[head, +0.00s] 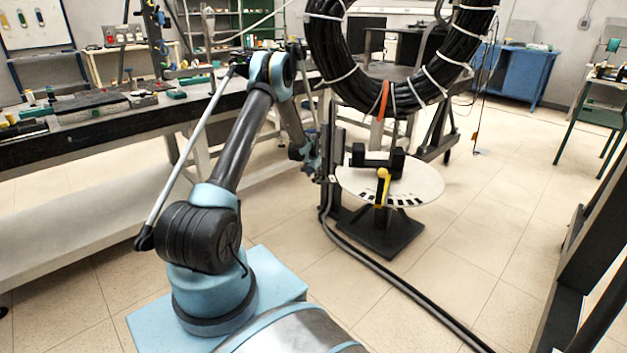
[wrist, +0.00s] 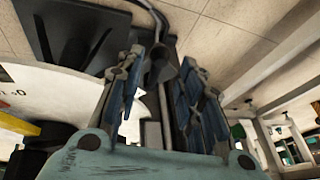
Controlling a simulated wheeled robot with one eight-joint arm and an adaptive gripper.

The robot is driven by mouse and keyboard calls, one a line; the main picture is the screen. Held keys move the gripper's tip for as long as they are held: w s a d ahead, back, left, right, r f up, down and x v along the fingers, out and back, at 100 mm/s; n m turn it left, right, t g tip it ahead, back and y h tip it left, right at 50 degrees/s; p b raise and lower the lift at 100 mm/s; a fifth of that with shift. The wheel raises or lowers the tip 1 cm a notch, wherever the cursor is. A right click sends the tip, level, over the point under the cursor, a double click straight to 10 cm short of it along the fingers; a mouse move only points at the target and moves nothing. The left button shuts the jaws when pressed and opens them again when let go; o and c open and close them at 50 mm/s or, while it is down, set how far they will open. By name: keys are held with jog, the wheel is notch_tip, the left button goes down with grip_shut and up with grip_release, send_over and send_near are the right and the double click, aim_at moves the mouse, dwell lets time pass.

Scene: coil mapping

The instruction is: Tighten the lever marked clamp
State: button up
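A yellow lever (head: 383,186) with a rounded top stands at the front edge of a round white disc (head: 428,185) on a black stand. Any clamp marking is too small to read. In the wrist view a bit of yellow (wrist: 18,124) shows at the left edge, likely the lever. My gripper (head: 318,172) is left of the disc, beside the stand's dark upright and apart from the lever. In the wrist view its two blue-padded fingers (wrist: 163,72) are spread, with a grey post and dark cable seen between or behind them; contact cannot be told.
A large black cable coil (head: 352,85) with white ties and an orange band hangs above the disc. Thick dark cables (head: 385,275) run along the floor from the stand. A cluttered workbench (head: 100,140) is at left. Tiled floor right of the disc is free.

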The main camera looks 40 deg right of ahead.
jog(key=v, duration=0.7)
jog(key=shift+a+r, duration=0.25)
jog(key=shift+r, duration=0.1)
